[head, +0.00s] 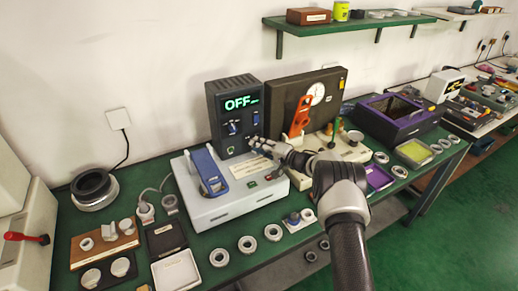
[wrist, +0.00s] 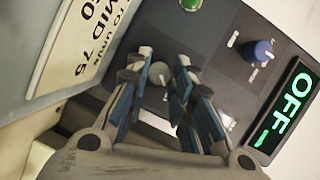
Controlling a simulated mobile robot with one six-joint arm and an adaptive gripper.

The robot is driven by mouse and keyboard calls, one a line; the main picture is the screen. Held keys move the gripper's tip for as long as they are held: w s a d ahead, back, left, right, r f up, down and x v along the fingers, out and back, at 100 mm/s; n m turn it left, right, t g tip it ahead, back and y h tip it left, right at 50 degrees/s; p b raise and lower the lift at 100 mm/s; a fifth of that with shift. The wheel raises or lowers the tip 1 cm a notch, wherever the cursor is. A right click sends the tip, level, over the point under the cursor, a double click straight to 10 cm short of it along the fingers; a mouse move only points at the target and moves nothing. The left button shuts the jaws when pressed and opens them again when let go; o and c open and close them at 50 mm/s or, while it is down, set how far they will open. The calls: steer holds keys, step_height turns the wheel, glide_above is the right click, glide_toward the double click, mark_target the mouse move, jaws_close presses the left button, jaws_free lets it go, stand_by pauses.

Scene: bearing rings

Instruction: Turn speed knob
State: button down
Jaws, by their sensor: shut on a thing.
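A dark control box (head: 214,117) stands at the back of the bench. Its lit display (head: 240,103) reads OFF in green, and the display also shows in the wrist view (wrist: 289,107). A blue knob (wrist: 258,50) with a white pointer mark sits on its panel, apart from my gripper. My gripper (head: 256,141) reaches the lower right of the panel. In the wrist view its fingers (wrist: 160,76) are closed around a small grey knob (wrist: 158,71). The fingers partly hide this knob, and I cannot read its label or pointer.
A grey machine base with a blue lever (head: 209,171) stands in front of the box. A label plate (wrist: 82,45) and a green button (wrist: 191,4) are near my fingers. A dark case with a gauge (head: 285,97) stands close on the right. Several rings lie along the front edge.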

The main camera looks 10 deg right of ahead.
stand_by(0.5)
steer(key=c, duration=1.4)
jaws_free()
steer(key=shift+d, duration=0.1)
steer(key=v, duration=1.2)
